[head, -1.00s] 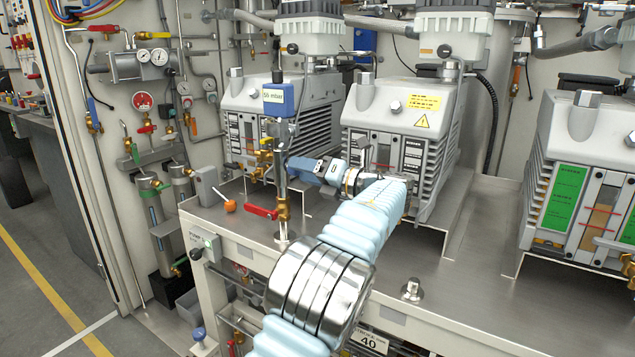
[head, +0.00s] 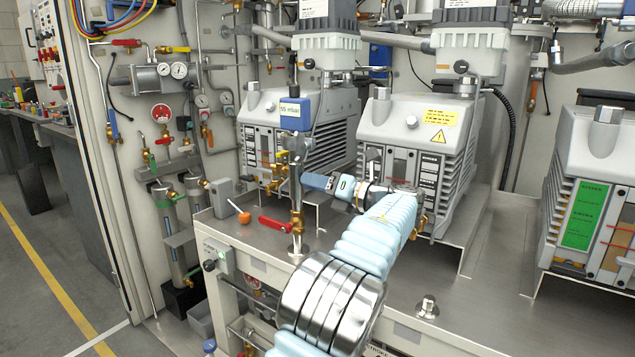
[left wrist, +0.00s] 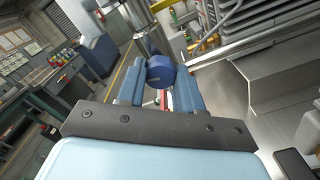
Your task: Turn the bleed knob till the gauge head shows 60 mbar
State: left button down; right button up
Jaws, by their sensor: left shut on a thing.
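The gauge head (head: 295,114) is a blue box with a pale display on top of a thin upright pipe. Its small digits look like 55 mbar, but they are hard to read. My left gripper (head: 312,181) reaches in from the right of this pipe, below the gauge head. In the left wrist view the blue faceted bleed knob (left wrist: 161,70) sits between the ends of the two blue fingers (left wrist: 158,88), which are shut on it. In the head view the fingers mostly hide the knob. My right gripper is not in view.
Grey pumps (head: 412,130) stand behind and to the right. The steel bench (head: 470,285) is mostly clear at front right.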

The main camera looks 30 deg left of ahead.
pick_arm(q)
jog(key=c, duration=0.7)
grip_release()
jog(key=shift+n, duration=0.4)
jog(key=shift+d, duration=0.2)
jog(key=shift+s+d+p, duration=0.1)
jog(key=shift+d+p, duration=0.45)
jog(key=shift+d, duration=0.25)
jog(key=shift+d, duration=0.1)
jog(key=shift+s+d+p, duration=0.15)
jog(key=shift+d+p, duration=0.2)
jog(key=shift+d, duration=1.1)
jog(key=shift+s+d+p, duration=0.1)
jog(key=shift+d+p, duration=0.2)
jog(key=shift+d, duration=1.15)
